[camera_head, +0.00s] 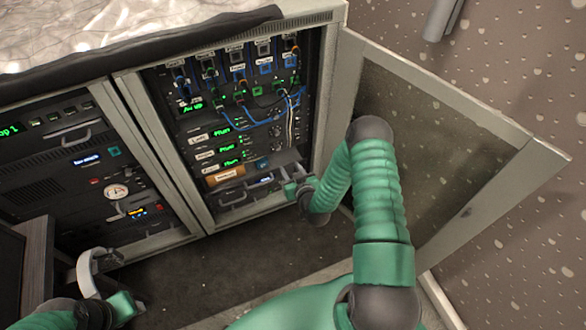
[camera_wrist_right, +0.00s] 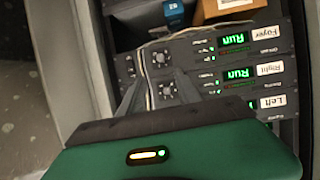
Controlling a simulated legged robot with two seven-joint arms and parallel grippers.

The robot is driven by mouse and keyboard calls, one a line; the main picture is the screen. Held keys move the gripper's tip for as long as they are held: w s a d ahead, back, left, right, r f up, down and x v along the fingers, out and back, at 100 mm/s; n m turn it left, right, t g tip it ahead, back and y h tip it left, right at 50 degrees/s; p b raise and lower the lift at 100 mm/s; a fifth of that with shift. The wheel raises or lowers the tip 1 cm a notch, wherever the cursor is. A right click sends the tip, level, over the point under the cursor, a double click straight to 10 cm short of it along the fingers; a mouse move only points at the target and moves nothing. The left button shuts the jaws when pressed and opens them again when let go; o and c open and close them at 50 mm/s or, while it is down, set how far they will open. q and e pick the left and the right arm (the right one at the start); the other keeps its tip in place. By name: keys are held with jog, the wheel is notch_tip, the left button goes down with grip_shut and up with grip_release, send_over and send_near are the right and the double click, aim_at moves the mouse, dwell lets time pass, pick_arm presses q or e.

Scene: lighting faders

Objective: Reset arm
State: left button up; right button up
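My right gripper (camera_head: 297,190) is at the lower right front of the open rack cabinet (camera_head: 327,95), close to the drawer-like units at its bottom. In the right wrist view, the green and black gripper body fills the lower part, and grey finger-like shapes (camera_wrist_right: 155,92) extend toward the rack; their gap is unclear. Rack units labelled Foyer (camera_wrist_right: 264,31), Right (camera_wrist_right: 270,69) and Left (camera_wrist_right: 272,102) appear upside down there, with green Run displays on the first two. My left gripper (camera_head: 98,268) is at the lower left, in front of the left cabinet; its opening is unclear.
The cabinet's glazed door (camera_head: 440,130) stands open to the right, beside my right arm. Blue cables (camera_head: 262,120) hang across the upper rack. A left rack (camera_head: 60,155) holds a round gauge (camera_head: 116,191). Dark floor (camera_head: 225,260) is clear between the arms.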

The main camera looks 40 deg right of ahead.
jog(key=v, duration=0.2)
jog(key=shift+s+a+r, duration=0.1)
jog(key=shift+s, duration=0.15)
jog(key=w+a+r+n+g+y, duration=0.2)
jog(key=a+r+y, duration=0.1)
jog(key=a+r, duration=0.15)
jog(key=s+a+r+n+g+y, duration=0.1)
jog(key=s+a+r+g, duration=0.3)
jog(key=s+a+r, duration=0.4)
jog(key=s+a+r+g, duration=0.45)
jog(key=s+r, duration=0.25)
jog(key=s, duration=0.4)
jog(key=w+p+v, duration=0.2)
jog(key=p+v, duration=0.8)
jog(key=p, duration=0.1)
jog(key=w+r+p+v, duration=0.1)
jog(key=w+p+v, duration=0.1)
jog(key=p+v, duration=0.9)
jog(key=shift+w+a, duration=0.1)
jog(key=shift+a, duration=0.05)
